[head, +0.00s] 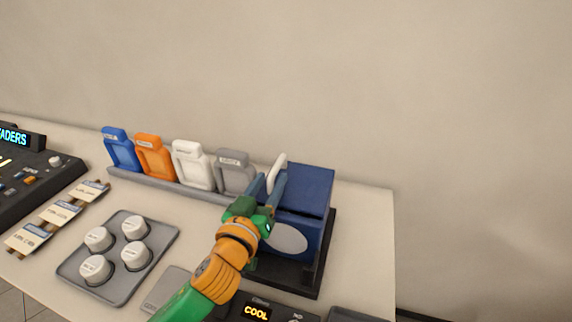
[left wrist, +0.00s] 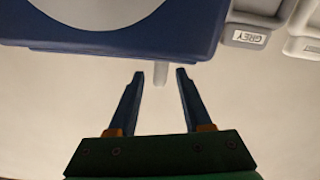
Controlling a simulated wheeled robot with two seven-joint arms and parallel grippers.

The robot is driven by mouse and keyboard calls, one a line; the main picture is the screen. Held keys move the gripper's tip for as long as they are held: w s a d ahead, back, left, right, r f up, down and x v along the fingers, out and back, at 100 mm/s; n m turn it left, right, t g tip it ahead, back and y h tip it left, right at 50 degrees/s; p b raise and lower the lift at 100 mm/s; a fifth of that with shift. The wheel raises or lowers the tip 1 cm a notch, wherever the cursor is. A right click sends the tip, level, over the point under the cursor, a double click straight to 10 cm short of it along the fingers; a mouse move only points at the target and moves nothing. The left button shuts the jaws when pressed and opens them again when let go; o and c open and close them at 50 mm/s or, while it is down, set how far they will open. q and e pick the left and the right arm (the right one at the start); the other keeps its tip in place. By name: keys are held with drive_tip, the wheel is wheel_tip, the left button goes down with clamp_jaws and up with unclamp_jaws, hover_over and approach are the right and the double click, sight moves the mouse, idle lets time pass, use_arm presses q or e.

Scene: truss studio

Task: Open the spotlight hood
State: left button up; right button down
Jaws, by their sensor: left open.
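The spotlight is a dark blue box (head: 300,188) at the right of the table, with a pale round lens (head: 288,240) on its front. A white handle (head: 277,172) stands at the hood's left side. My left gripper (head: 272,188) is open at that side, its blue fingers close to the handle. In the left wrist view the blue housing (left wrist: 190,42) fills the top, and a pale peg-like handle (left wrist: 161,75) sticks out from its edge. There my left gripper (left wrist: 160,74) has one finger on each side of the handle's line; contact cannot be told. My right gripper is out of view.
A rack (head: 170,187) of blue, orange, white and grey frames stands just left of the spotlight. A mixer (head: 35,170) is far left.

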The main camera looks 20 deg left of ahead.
sight(282, 158)
use_arm(q)
drive_tip(key=shift+w+r, duration=0.2)
drive_tip(key=shift+r, duration=0.05)
drive_tip(key=shift+w+r+p, duration=0.25)
drive_tip(key=shift+w+p, duration=0.05)
drive_tip(key=shift+p, duration=0.1)
drive_tip(key=w, duration=0.3)
drive_tip(key=w+p, duration=0.1)
drive_tip(key=w, duration=0.1)
drive_tip(key=shift+w+d+f, duration=0.1)
drive_tip(key=shift+f, duration=0.2)
drive_tip(key=shift+s, duration=0.2)
drive_tip(key=shift+c, duration=0.5)
clamp_jaws()
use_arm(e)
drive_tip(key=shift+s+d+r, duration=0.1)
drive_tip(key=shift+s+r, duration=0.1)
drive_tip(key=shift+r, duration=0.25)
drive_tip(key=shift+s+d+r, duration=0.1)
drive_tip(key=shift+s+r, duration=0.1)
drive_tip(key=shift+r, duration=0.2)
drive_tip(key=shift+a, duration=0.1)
